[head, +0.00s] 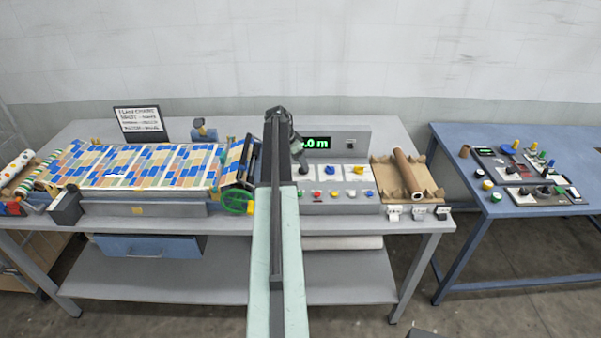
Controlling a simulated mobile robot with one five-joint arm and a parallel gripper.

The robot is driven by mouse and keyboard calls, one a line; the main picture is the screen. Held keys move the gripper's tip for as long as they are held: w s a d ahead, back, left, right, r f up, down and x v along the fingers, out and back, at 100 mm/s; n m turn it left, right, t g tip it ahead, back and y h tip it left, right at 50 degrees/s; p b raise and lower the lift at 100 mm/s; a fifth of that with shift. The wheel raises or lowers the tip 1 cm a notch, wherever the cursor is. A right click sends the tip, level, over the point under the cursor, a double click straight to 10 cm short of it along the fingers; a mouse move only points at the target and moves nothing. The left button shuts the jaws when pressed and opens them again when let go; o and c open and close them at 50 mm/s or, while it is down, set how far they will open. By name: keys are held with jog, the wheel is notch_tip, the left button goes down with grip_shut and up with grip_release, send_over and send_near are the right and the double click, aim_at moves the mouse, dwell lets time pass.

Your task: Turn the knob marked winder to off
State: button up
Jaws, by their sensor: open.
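The grey control panel (340,209) stands at the right end of the press table. Its sloped face carries a dark blue knob (331,168) and a yellow knob (358,169) on white plates. Another dark knob (304,169) shows at the left, close to my gripper. The markings are too small to read, so I cannot tell which knob is the winder or where each points. My gripper (299,158) is open and empty, seen from behind at the end of my dark arm, in front of the panel's left part. My arm hides the panel's left edge.
A row of coloured buttons (333,194) runs below the knobs, under a green display (317,143). A roll (408,173) lies right of the panel. A green handwheel (237,202) and patterned sheet (150,165) are left. A blue table (450,150) holds loose parts.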

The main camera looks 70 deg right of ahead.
jog(key=b+x, duration=0.1)
jog(key=x, duration=0.1)
jog(key=shift+f, duration=0.4)
jog(key=shift+r, duration=0.15)
